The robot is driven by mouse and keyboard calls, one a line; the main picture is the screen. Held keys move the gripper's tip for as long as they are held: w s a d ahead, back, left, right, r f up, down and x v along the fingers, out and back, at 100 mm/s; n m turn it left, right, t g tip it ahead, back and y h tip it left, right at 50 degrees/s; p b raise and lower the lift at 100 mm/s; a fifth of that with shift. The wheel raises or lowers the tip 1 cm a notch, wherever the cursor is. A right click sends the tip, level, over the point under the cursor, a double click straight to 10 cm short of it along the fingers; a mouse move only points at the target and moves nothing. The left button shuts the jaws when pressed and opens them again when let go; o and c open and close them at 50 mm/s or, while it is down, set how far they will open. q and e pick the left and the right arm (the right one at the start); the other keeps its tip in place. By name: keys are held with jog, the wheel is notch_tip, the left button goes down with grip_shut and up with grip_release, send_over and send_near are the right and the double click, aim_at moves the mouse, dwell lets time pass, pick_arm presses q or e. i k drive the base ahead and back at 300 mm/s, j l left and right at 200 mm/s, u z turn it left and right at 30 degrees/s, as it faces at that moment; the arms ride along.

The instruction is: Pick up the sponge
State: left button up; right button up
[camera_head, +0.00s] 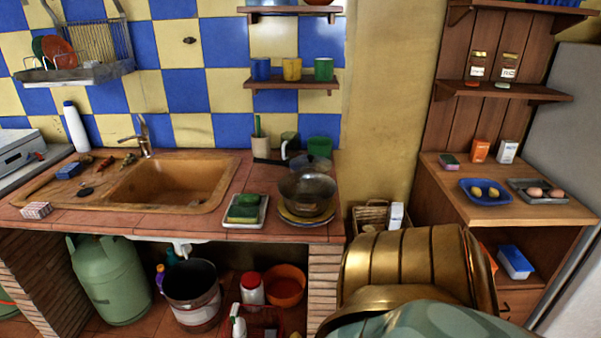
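A white tray (232,222) on the tiled counter, right of the sink, holds green and yellow sponge-like blocks (244,210). Another small sponge-like block, green and dark pink (449,161), lies on the wooden shelf unit at the right. A blue block (69,171) lies left of the sink basin; I cannot tell whether it is a sponge. Neither of my grippers shows in the head view. Gold and green parts of my own body fill the lower right and hide the floor there.
A pot (307,190) on stacked plates stands right of the tray. The sink basin (170,182) lies to its left. A blue plate (486,192) and an egg tray (538,192) sit on the right unit. A gas bottle (110,280) and a bucket (192,292) stand below the counter.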

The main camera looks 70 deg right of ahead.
aim_at(237, 214)
jog(key=z, duration=1.8)
